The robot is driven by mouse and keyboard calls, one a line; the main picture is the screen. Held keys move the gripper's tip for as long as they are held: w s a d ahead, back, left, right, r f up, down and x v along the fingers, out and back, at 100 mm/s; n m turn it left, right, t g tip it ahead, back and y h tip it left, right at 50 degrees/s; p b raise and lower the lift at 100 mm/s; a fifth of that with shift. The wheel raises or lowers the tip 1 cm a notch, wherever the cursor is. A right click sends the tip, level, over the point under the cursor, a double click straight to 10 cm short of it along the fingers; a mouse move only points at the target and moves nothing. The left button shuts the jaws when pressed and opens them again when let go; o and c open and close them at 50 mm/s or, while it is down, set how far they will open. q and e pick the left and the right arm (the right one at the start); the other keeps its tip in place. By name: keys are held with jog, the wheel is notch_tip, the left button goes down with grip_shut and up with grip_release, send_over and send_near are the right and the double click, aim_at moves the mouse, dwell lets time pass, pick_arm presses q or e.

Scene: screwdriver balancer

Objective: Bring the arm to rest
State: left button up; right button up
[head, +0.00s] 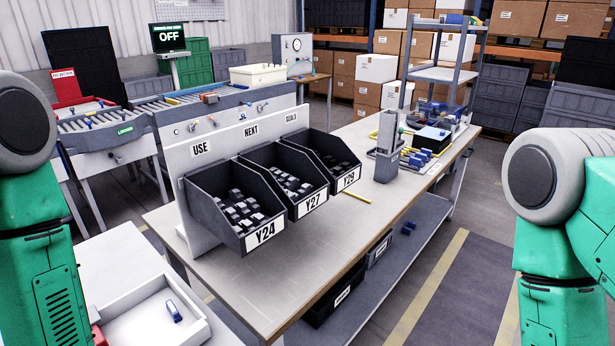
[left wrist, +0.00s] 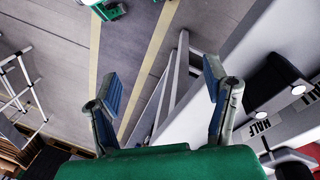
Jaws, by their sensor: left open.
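My left gripper (left wrist: 163,85) shows in the left wrist view. Its two blue-padded fingers are spread wide, with nothing between them, over the grey floor and the frame of a bench. In the head view only green and white upper links of my two arms show, at the left and right edges; both hands are out of that view. My right gripper is in neither view.
The workbench (head: 323,232) carries dark bins labelled Y24 (head: 262,236), Y27 (head: 312,203) and Y29 (head: 349,180). A grey upright fixture (head: 387,165) stands behind. A white tray (head: 140,330) holds a blue item. Open floor (head: 455,290) lies right.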

pick_arm(q)
jog(key=s+a+f+n+y, duration=0.2)
jog(key=s+a+f, duration=0.15)
jog(key=s, duration=0.45)
jog(key=w+f+m+b, duration=0.1)
jog(key=w+f+b, duration=0.2)
jog(key=f+b, duration=0.7)
jog(key=shift+d+t+b, duration=0.15)
jog(key=shift+t+b, duration=0.25)
jog(key=shift+b, duration=0.15)
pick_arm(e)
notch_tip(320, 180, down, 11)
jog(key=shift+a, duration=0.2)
pick_arm(q)
jog(key=shift+w+f, duration=0.1)
jog(key=shift+f, duration=0.05)
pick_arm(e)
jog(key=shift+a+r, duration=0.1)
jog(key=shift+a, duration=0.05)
